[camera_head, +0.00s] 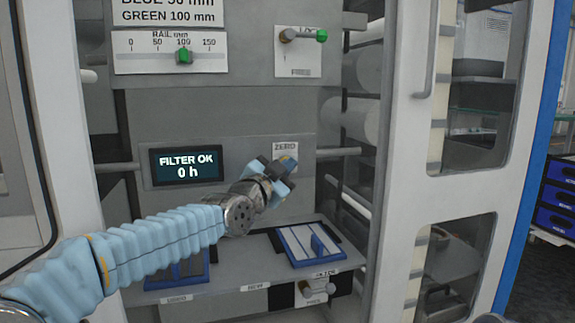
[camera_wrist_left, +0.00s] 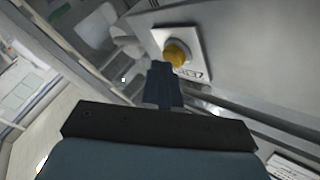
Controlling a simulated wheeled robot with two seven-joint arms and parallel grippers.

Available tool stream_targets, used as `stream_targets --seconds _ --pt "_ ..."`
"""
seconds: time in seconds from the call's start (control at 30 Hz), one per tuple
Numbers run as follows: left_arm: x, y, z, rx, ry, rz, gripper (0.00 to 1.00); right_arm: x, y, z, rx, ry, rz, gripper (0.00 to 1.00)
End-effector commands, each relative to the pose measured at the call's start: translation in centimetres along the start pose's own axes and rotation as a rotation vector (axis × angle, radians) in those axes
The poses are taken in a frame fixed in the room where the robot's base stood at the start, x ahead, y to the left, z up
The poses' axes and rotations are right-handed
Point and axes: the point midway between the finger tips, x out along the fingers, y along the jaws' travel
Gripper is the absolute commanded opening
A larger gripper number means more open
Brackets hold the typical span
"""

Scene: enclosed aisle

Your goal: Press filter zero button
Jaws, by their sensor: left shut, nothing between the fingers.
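The zero button is a yellow round knob (camera_wrist_left: 176,52) on a white plate in the left wrist view. In the head view its white plate, labelled ZERO (camera_head: 285,148), shows on the grey panel, and the knob is hidden behind my gripper. My left gripper (camera_head: 284,166) is shut and empty, right in front of the plate. In the left wrist view its fingertips (camera_wrist_left: 161,68) end just beside the knob; I cannot tell whether they touch it. A dark display (camera_head: 187,165) left of the plate reads "FILTER OK 0 h". My right gripper is not in view.
Above are a rail scale with a green slider (camera_head: 184,56) and a plate with a green-tipped lever (camera_head: 304,35). Below, a grey shelf (camera_head: 225,280) holds blue-edged filter trays (camera_head: 308,243). A white door frame (camera_head: 405,150) stands at the right.

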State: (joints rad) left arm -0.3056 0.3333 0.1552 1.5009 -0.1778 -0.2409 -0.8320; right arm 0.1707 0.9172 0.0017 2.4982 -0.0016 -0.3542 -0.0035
Motion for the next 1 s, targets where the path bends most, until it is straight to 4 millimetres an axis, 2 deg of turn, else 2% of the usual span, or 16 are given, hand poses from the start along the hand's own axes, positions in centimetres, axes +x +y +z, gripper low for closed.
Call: stream_targets --seconds 0.3,0.67,1.0 --pt "-1.1 0.8 -0.7 0.001 0.0 0.0 0.0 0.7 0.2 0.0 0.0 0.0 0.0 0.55" --pt "-1.3 0.9 -0.9 0.0 0.001 0.0 0.0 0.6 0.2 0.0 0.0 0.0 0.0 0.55" --pt "-3.5 2.5 -2.8 0.0 0.003 0.002 0.0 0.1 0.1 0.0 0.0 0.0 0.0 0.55"
